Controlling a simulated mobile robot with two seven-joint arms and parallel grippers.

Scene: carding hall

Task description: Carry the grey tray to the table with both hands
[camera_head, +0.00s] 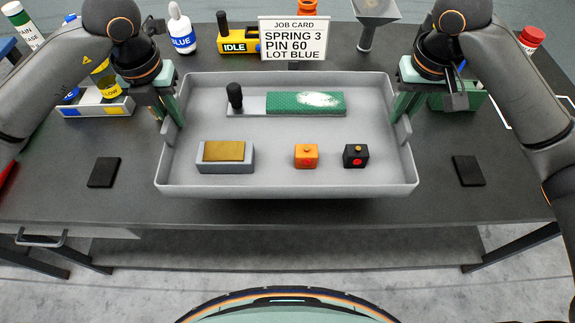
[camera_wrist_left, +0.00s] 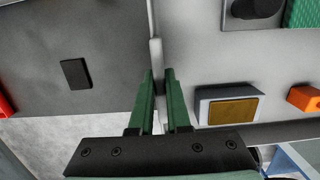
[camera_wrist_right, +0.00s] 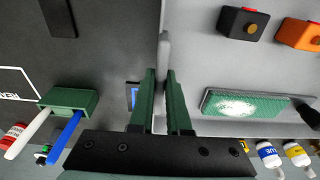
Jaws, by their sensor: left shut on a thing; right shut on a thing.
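The grey tray (camera_head: 380,175) is level over the dark table (camera_head: 90,208), close to its front edge. I cannot tell whether its underside touches the table. My left gripper (camera_head: 172,122) is shut on the tray's left wall, which shows between the fingers in the left wrist view (camera_wrist_left: 157,78). My right gripper (camera_head: 402,115) is shut on the right wall, also seen in the right wrist view (camera_wrist_right: 161,75). In the tray are a green-faced card with black knob (camera_head: 300,103), a grey block with tan top (camera_head: 225,157), an orange block (camera_head: 306,156) and a black block (camera_head: 355,156).
Two black pads (camera_head: 103,172) (camera_head: 468,171) lie on the table either side of the tray. Behind it stand a job card (camera_head: 293,40), a yellow IDLE device (camera_head: 238,42) and a blue-labelled bottle (camera_head: 182,32). A box with yellow and blue labels (camera_head: 97,105) is at left.

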